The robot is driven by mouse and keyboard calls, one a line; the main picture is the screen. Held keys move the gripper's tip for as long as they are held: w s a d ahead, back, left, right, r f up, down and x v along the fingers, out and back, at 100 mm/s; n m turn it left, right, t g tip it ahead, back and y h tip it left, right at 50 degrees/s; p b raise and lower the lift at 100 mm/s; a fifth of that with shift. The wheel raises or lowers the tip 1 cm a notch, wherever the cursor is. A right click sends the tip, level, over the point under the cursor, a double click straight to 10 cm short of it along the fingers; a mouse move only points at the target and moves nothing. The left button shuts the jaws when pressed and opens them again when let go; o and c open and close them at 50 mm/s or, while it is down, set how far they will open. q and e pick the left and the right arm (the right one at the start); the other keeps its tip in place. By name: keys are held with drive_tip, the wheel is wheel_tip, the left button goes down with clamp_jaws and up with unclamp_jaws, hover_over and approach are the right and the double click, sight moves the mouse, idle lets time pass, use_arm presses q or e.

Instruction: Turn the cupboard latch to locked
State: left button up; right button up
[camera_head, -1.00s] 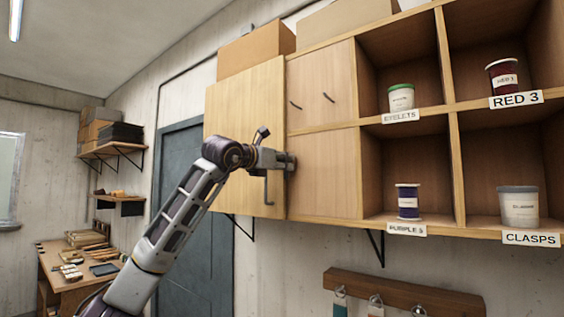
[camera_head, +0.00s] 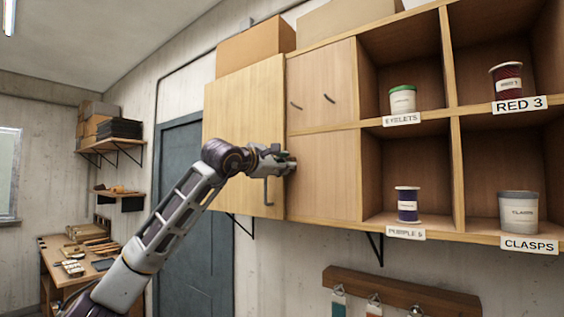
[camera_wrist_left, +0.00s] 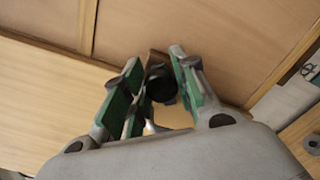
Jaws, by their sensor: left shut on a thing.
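My left gripper (camera_head: 289,163) is at the door's right edge, above the handle. In the left wrist view, the left gripper (camera_wrist_left: 165,72) has its green-padded fingers closed around the latch (camera_wrist_left: 161,88), a dark round piece with a brownish part behind it. The fingers hide most of the latch, so its exact turn cannot be told. My right gripper is not in view.
Open cubbies to the right hold labelled tubs and spools, such as the eyelets tub (camera_head: 402,100) and the clasps tub (camera_head: 519,211). A hook rail (camera_head: 400,290) is mounted below. A workbench (camera_head: 55,260) stands at the far left.

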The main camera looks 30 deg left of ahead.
use_arm(q)
drive_tip(key=m, duration=0.4)
drive_tip(key=shift+f+m, duration=0.15)
drive_tip(key=shift+m, duration=1.55)
drive_tip(key=o, duration=1)
drive_tip(key=shift+d, duration=0.1)
drive_tip(key=shift+o, duration=0.2)
drive_tip(key=shift+s, duration=0.1)
drive_tip(key=s+a, duration=0.1)
drive_tip(key=s, duration=1)
drive_tip(key=shift+s, duration=0.4)
